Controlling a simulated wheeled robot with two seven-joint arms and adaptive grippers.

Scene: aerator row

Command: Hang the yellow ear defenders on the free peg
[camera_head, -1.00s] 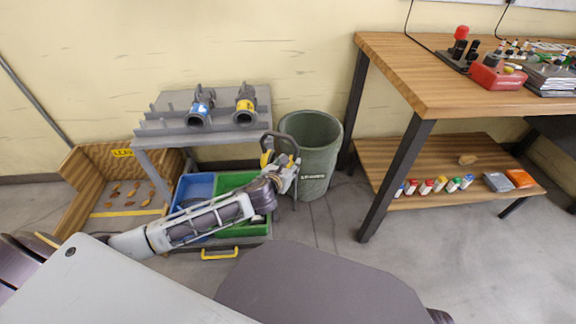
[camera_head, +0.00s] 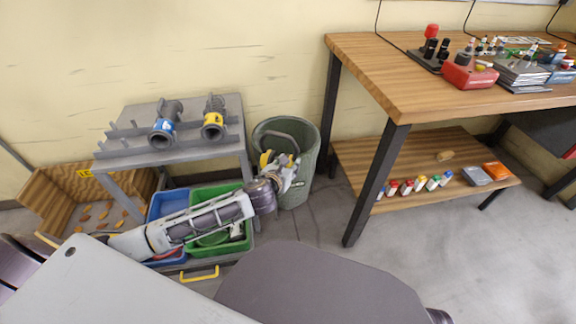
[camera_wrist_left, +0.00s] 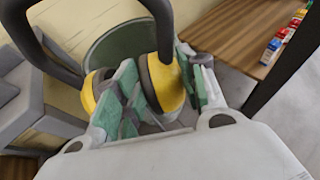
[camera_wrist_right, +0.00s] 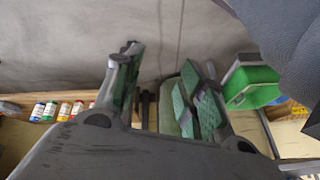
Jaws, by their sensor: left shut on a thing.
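The yellow ear defenders (camera_head: 265,159) with a dark headband are held in my left gripper (camera_head: 288,178), in front of the green bin. In the left wrist view, the green-padded fingers of my left gripper (camera_wrist_left: 160,92) close around a yellow ear cup (camera_wrist_left: 166,82); the headband arches up and away. A grey stand (camera_head: 190,153) carries a row of short upright pegs (camera_head: 125,130), left of and above the gripper. A blue-banded dark piece (camera_head: 164,125) and a yellow-banded one (camera_head: 213,118) are on it. My right gripper (camera_wrist_right: 162,95) is open and empty in the right wrist view.
The green bin (camera_head: 303,130) stands right beside the stand, behind my left gripper. Blue (camera_head: 165,203) and green (camera_head: 205,190) trays sit below the stand. A wooden bin (camera_head: 45,190) is at left. A wooden workbench (camera_head: 400,85) with a lower shelf stands at right.

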